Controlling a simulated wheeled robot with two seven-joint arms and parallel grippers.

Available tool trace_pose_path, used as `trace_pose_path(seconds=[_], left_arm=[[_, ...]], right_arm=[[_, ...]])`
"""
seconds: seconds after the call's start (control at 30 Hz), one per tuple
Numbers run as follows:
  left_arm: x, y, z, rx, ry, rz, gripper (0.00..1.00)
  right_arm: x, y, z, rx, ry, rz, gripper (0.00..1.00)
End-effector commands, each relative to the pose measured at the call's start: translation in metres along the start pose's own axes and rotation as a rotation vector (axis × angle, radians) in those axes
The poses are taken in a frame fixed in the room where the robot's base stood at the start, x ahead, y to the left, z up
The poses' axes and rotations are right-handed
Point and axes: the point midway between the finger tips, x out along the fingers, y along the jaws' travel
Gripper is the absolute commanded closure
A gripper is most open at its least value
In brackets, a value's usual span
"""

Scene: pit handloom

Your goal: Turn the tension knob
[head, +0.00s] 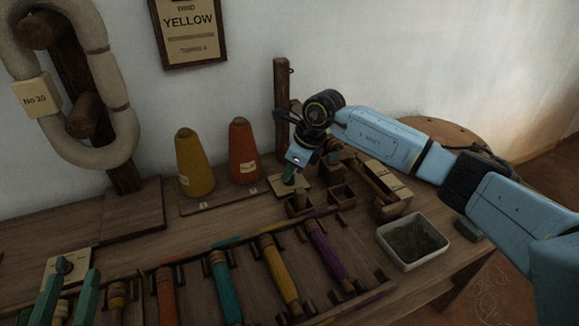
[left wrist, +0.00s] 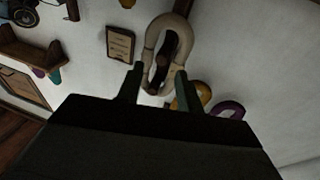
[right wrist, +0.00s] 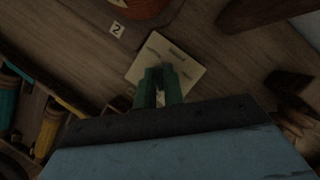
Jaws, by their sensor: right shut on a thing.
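My right gripper (head: 289,174) points down over a small cream plate (head: 301,184) on the bench. In the right wrist view its green fingers (right wrist: 160,84) are shut on a small dark knob, mostly hidden between them, in front of the cream plate (right wrist: 186,69) with its short dark marks.
A yellow cone (head: 193,163) and an orange cone (head: 243,152) stand left of my right gripper. Small wooden boxes (head: 342,194) and a white tray (head: 412,243) lie to its right. A rack of coloured bobbins (head: 280,270) fills the front. A hank (head: 120,105) hangs on the wall.

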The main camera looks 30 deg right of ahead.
Motion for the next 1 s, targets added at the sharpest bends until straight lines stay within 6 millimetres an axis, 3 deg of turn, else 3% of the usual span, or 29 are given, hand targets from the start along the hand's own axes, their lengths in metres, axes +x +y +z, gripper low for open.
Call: trace_pose_path(seconds=[0.4, 0.97, 1.0], left_arm=[[-0.002, -0.003, 0.016, 0.004, -0.097, -0.008, 0.64], [-0.002, -0.004, 0.018, 0.004, -0.109, -0.009, 0.64], [-0.002, -0.004, 0.018, 0.004, -0.109, -0.009, 0.64]], right_arm=[[-0.001, -0.001, 0.001, -0.189, -0.001, 0.076, 1.0], [-0.001, -0.001, 0.0, -0.222, 0.0, 0.089, 1.0], [-0.001, -0.001, 0.0, -0.222, 0.0, 0.089, 0.89]])
